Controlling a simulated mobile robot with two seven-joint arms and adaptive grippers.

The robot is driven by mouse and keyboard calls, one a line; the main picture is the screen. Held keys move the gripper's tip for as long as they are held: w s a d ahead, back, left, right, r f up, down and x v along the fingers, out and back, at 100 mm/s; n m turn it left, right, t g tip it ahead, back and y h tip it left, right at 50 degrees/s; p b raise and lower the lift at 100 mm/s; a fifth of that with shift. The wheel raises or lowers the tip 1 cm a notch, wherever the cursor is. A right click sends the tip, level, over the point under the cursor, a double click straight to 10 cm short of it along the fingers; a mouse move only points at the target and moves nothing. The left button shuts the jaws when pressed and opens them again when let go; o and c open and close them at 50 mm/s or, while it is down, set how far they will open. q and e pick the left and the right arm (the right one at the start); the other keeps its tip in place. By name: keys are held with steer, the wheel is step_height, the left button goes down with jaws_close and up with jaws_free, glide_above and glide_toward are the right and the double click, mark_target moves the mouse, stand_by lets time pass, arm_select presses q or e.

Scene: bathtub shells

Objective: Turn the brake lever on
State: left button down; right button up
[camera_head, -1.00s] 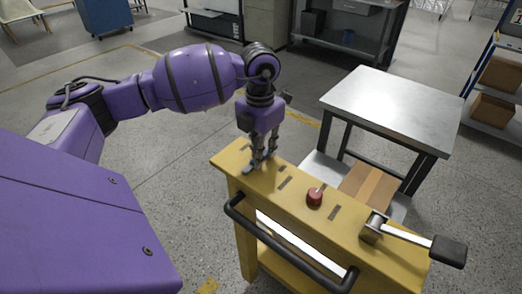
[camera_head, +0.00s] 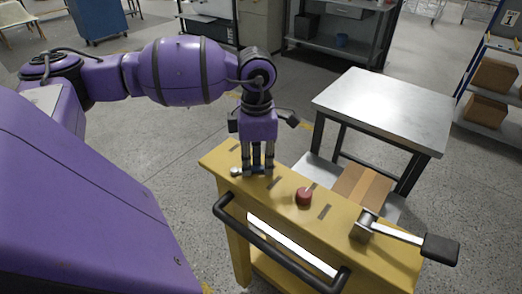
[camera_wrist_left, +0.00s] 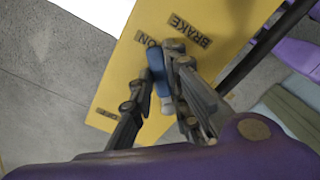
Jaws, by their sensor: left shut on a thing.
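The brake lever (camera_wrist_left: 158,72) shows as a small blue and grey handle in the left wrist view, beside the printed words ON and BRAKE on the yellow panel (camera_wrist_left: 118,75). My left gripper (camera_wrist_left: 157,85) is shut on the lever, with fingers on both sides of it. In the head view my left gripper (camera_head: 257,170) points down at the far left end of the yellow cart top (camera_head: 285,205). A small silvery knob (camera_head: 236,171) shows just left of the fingers. The fingers hide most of the lever there. My right gripper is not in view.
A red button (camera_head: 304,196) sits mid-panel, and a larger lever with a black grip (camera_head: 440,249) is at the right end. A black handrail (camera_head: 275,248) runs along the near side. A metal table (camera_head: 385,108) and a cardboard box (camera_head: 362,187) stand behind.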

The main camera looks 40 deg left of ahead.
mark_target(252, 183)
arm_select(q)
steer(key=shift+s+d+f+m+b, duration=0.1)
steer(key=shift+s+d+m+b, duration=0.25)
steer(key=shift+m, duration=0.65)
steer(key=m, duration=0.1)
steer(key=s+m, duration=0.1)
steer(key=shift+s+d+m+b, duration=0.1)
steer(key=shift+d+m+b, duration=0.2)
steer(key=shift+d+b, duration=0.05)
steer(key=shift+s+d+m, duration=0.15)
steer(key=shift+s+m, duration=0.2)
steer(key=shift+m, duration=0.45)
steer(key=shift+s+d+m+b, duration=0.15)
steer(key=shift+s+m, duration=0.2)
steer(key=shift+m, duration=0.3)
steer(key=shift+s+a+m+b, duration=0.15)
steer(key=shift+s+m, duration=0.15)
steer(key=shift+m, duration=0.35)
steer(key=shift+d, duration=0.1)
steer(key=c, duration=1.7)
jaws_free()
steer(key=shift+r, duration=0.2)
step_height(252, 183, up, 12)
steer(key=shift+f, duration=0.1)
